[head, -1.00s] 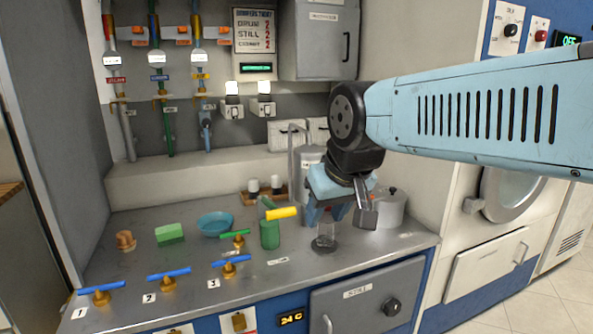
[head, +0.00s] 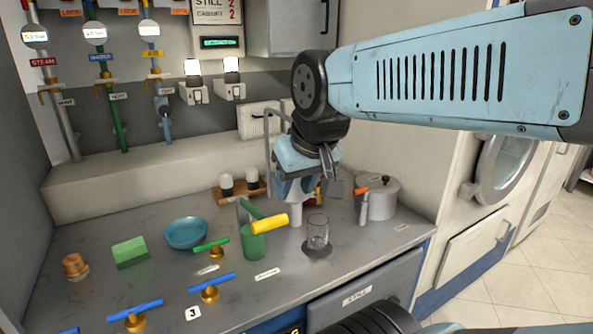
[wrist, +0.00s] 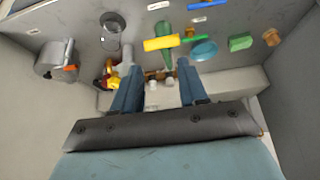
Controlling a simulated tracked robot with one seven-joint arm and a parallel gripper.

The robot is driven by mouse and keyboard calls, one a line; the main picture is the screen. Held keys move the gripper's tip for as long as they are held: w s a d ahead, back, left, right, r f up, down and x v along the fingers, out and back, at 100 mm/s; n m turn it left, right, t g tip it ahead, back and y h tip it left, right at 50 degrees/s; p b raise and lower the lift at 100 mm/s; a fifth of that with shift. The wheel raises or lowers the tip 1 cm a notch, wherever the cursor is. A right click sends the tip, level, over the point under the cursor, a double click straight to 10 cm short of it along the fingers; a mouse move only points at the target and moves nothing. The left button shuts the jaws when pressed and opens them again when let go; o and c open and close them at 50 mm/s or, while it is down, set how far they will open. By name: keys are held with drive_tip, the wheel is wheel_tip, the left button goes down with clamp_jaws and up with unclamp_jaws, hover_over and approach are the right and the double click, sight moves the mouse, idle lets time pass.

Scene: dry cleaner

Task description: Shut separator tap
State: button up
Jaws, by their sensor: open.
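A yellow tap handle (head: 269,224) lies crosswise at the upright green vessel (head: 254,245); it also shows in the wrist view (wrist: 161,43). Which tap belongs to the separator I cannot read from the labels. A clear glass (head: 317,233) stands on a dark round base just right of the green vessel. My gripper (head: 296,188) points down, open, above the counter behind the glass and apart from the yellow handle. In the wrist view its two fingers (wrist: 159,75) are spread with nothing gripped between them. A pale upright post (head: 296,211) shows below it.
A pot (head: 381,197) and a small orange-handled fitting (head: 362,203) stand at right. A green-handled valve (head: 213,246), a blue-handled valve (head: 211,289), a blue bowl (head: 186,232) and a green sponge (head: 130,252) are at left. The back wall carries pipes and switches.

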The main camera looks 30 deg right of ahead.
drive_tip(key=o, duration=0.3)
drive_tip(key=shift+w+d+r, duration=0.1)
drive_tip(key=shift+w+r, duration=0.1)
drive_tip(key=shift+o, duration=1.4)
drive_tip(key=w+d+r+n+g, duration=0.1)
drive_tip(key=w+d+r+n, duration=0.1)
drive_tip(key=w, duration=0.4)
drive_tip(key=shift+w+d+r+g+h, duration=0.3)
drive_tip(key=shift+w+d+r, duration=0.05)
drive_tip(key=shift+d, duration=0.15)
drive_tip(key=w+d+f+n+g, duration=0.15)
drive_tip(key=w+d+n, duration=0.25)
drive_tip(key=w+d, duration=0.45)
drive_tip(key=w+d+f+n+g, duration=0.1)
drive_tip(key=w+d+n+g, duration=0.2)
drive_tip(key=w+d, duration=0.55)
drive_tip(key=shift+t, duration=0.25)
drive_tip(key=f, duration=0.4)
drive_tip(key=w+f, duration=0.1)
drive_tip(key=f, duration=0.4)
drive_tip(key=a+f, duration=0.1)
drive_tip(key=f, duration=0.3)
drive_tip(key=shift+w+a+f, duration=0.1)
drive_tip(key=shift+w+f, duration=0.05)
drive_tip(key=shift+w, duration=0.15)
drive_tip(key=shift+c, duration=0.5)
drive_tip(key=c, duration=0.9)
